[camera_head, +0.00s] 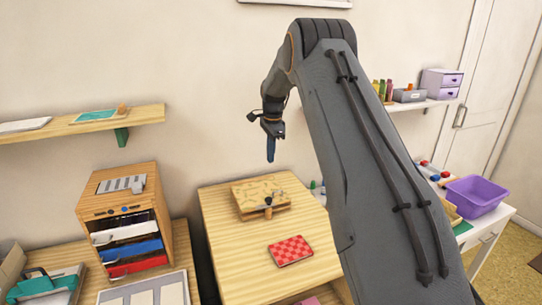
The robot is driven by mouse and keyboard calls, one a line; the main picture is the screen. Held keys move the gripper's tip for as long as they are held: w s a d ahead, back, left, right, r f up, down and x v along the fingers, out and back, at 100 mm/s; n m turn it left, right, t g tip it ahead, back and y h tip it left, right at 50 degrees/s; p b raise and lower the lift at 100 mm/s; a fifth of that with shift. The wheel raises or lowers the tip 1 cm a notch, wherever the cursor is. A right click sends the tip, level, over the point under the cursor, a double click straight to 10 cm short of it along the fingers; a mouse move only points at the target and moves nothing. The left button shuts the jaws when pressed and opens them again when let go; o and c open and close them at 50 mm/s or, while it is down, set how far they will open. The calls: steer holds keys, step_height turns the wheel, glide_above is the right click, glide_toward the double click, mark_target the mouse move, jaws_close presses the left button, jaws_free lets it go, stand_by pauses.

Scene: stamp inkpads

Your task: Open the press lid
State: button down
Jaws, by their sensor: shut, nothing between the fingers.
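A low wooden box-like piece (250,194), likely the press, lies on the wooden table. Its light patterned top looks lowered, and a metal bar and a brown knob (268,200) show at its front. I cannot tell whether the lid is latched. My gripper (271,158) hangs above and behind it in the picture, well apart from it. Its blue fingers point down and are shut, with nothing between them.
A red checked pad (291,251) lies in front of the press. A purple bin (476,196) is at right. My arm hides the table's right side.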

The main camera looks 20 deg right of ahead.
stand_by(0.9)
steer(key=c, duration=1.9)
jaws_free()
steer(key=shift+r, duration=0.1)
steer(key=shift+s+r+b, duration=0.15)
steer(key=shift+r+b, duration=0.45)
steer(key=shift+r, duration=0.65)
steer(key=shift+s+r+b, duration=0.2)
steer(key=shift+r+b, duration=0.45)
steer(key=shift+r, duration=0.6)
steer(key=shift+s+r+b, duration=0.15)
steer(key=shift+r+b, duration=0.45)
steer(key=shift+r, duration=0.65)
